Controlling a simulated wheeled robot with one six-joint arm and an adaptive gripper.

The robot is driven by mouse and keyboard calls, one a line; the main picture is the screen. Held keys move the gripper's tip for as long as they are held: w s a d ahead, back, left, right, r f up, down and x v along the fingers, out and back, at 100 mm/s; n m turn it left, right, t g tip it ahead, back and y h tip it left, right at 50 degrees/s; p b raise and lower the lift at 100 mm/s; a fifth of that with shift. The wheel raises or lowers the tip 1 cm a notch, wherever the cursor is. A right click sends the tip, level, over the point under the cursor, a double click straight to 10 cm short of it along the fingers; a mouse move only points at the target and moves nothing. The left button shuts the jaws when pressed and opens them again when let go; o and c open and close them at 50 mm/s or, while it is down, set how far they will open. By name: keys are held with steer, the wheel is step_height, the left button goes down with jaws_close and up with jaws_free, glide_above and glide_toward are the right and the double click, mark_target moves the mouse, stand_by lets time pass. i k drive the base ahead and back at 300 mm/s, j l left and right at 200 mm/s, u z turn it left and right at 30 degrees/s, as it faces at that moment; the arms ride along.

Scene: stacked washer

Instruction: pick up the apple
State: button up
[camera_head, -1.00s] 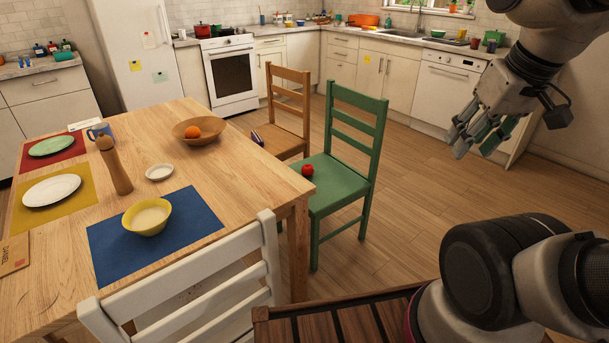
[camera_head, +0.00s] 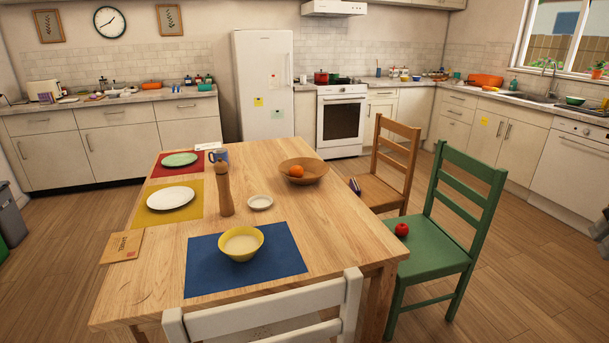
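The red apple (camera_head: 401,230) rests on the seat of the green chair (camera_head: 440,252), near the seat's left side by the table. It is fully visible and nothing touches it from above. Only a small piece of my gripper (camera_head: 602,228) shows at the right edge of the view, well to the right of the apple and the chair. The rest of the gripper is out of frame, so its opening is hidden.
The wooden table (camera_head: 285,218) stands left of the green chair, with a bowl holding an orange (camera_head: 296,171). A wooden chair (camera_head: 385,190) holding a dark purple object stands behind. A white chair (camera_head: 265,318) is in front. Floor right of the green chair looks clear.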

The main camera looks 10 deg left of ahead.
mark_target(402, 230)
steer(key=u, duration=0.3)
steer(key=i+l+u, duration=0.1)
steer(key=u, duration=0.25)
steer(key=l+u, duration=0.35)
steer(key=i+l+u, duration=0.15)
steer(key=u, duration=0.25)
steer(key=l+u, duration=0.25)
steer(key=l, duration=0.5)
steer(key=l+u, duration=0.2)
steer(key=l, duration=0.5)
steer(key=k+l+u, duration=0.1)
steer(key=l+u, duration=0.15)
steer(key=l, duration=0.5)
steer(key=k+l, duration=0.1)
steer(key=l, duration=1.2)
steer(key=k+l, duration=0.15)
steer(key=l, duration=0.45)
